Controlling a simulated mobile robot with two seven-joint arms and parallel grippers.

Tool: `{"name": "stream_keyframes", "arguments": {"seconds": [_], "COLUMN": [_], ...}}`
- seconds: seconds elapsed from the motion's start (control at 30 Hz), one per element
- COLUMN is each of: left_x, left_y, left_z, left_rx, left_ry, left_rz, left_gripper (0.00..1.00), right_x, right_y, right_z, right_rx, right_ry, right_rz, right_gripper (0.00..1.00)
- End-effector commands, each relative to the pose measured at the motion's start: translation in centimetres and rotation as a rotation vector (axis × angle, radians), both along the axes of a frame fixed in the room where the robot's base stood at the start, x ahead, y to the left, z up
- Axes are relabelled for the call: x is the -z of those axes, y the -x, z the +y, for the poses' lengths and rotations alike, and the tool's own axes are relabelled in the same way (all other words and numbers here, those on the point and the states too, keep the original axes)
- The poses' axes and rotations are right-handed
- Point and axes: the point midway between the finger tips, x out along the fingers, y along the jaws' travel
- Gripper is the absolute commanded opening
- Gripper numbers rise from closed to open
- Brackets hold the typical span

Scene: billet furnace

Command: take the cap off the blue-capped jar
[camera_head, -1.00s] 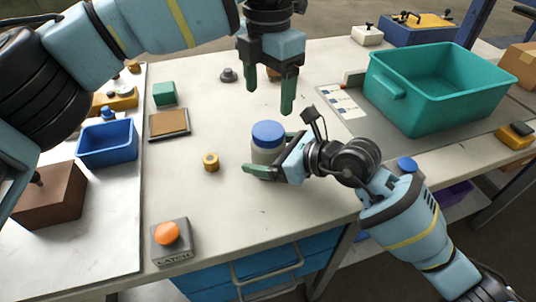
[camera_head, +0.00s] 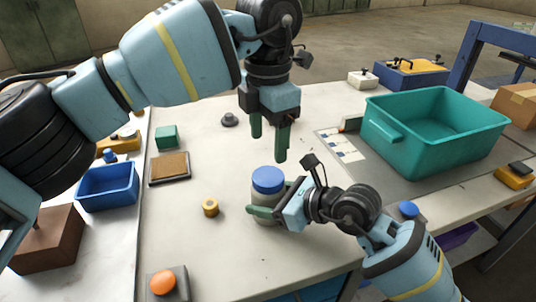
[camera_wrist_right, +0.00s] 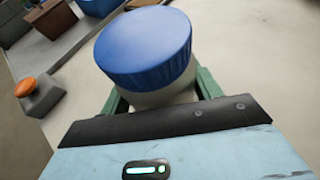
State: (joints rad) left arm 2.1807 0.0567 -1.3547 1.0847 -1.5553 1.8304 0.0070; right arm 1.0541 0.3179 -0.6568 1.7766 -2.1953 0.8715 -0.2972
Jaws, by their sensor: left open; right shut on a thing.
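The blue-capped jar (camera_head: 265,209) stands upright on the pale table, a cream body under a ribbed blue cap (camera_head: 268,180). The cap sits on the jar; it also fills the top of the right wrist view (camera_wrist_right: 146,48). My right gripper (camera_head: 272,212) is shut on the jar's body, below the cap, with green fingers on both sides. My left gripper (camera_head: 269,145) points down, open and empty, above and slightly behind the cap, apart from it. Part of the jar's body is hidden behind the right gripper's fingers.
A teal bin (camera_head: 437,132) stands to the right, beside a card with printed squares (camera_head: 342,145). A brass ring-like piece (camera_head: 210,208) lies left of the jar. A blue tray (camera_head: 107,187), a green block (camera_head: 166,136) and an orange button (camera_head: 163,282) are further left. Table left of the jar is mostly clear.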

Motion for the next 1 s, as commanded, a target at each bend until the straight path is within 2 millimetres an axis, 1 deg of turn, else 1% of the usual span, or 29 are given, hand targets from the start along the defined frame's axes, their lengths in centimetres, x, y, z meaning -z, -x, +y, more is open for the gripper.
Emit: {"name": "stream_keyframes", "arguments": {"seconds": [1.0], "left_x": [0.04], "left_y": [0.01], "left_z": [-0.04], "left_rx": [1.623], "left_ry": [0.000], "left_rz": [0.000], "left_gripper": [0.66], "right_x": [0.00], "right_y": [-0.01], "right_z": [-0.02], "right_rx": [0.000], "right_ry": [0.000], "right_rz": [0.000], "right_gripper": [0.00]}}
